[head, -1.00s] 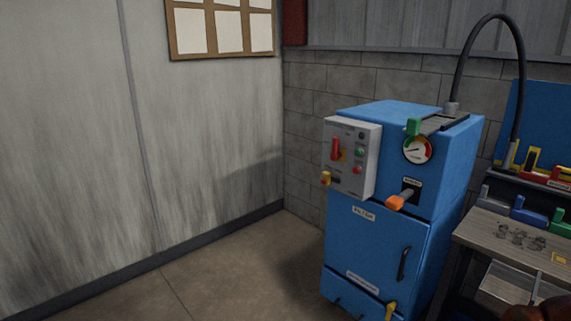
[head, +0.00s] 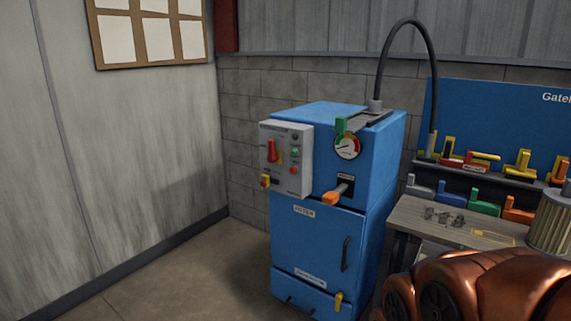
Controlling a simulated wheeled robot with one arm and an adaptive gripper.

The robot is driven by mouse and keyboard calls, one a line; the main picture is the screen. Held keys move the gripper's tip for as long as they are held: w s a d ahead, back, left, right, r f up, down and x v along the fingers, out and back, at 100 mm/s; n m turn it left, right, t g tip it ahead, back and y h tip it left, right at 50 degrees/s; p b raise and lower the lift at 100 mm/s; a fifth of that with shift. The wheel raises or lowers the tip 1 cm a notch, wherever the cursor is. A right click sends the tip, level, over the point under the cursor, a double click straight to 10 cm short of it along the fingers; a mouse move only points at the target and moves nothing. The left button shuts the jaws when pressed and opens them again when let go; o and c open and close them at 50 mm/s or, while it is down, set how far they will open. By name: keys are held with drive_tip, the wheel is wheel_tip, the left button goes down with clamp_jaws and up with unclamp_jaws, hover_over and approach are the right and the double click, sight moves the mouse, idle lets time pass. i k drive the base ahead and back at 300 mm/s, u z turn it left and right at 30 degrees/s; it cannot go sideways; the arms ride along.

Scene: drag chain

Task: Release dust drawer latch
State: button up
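A blue dust collector cabinet (head: 322,235) stands against the block wall near the corner. Its dust drawer (head: 305,294) is the low front panel at the bottom, and it looks closed. A yellow latch (head: 339,302) sits at the drawer's upper right, standing roughly upright across the seam with the filter door (head: 312,244). The lower end of the latch is near the picture's bottom edge. My copper-coloured arm fills the lower right corner, to the right of the cabinet. My gripper is not in view.
A grey control box (head: 286,160) sticks out from the cabinet front, and an orange-tipped lever (head: 333,197) juts out below the gauge (head: 347,146). A workbench (head: 450,222) with coloured clamps and a ribbed filter (head: 550,222) stands at right. Floor (head: 190,275) left of the cabinet is clear.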

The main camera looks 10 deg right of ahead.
sight(338, 297)
drive_tip(key=k, duration=0.6)
drive_tip(key=u, duration=0.55)
drive_tip(key=i, duration=1.35)
drive_tip(key=z, duration=0.6)
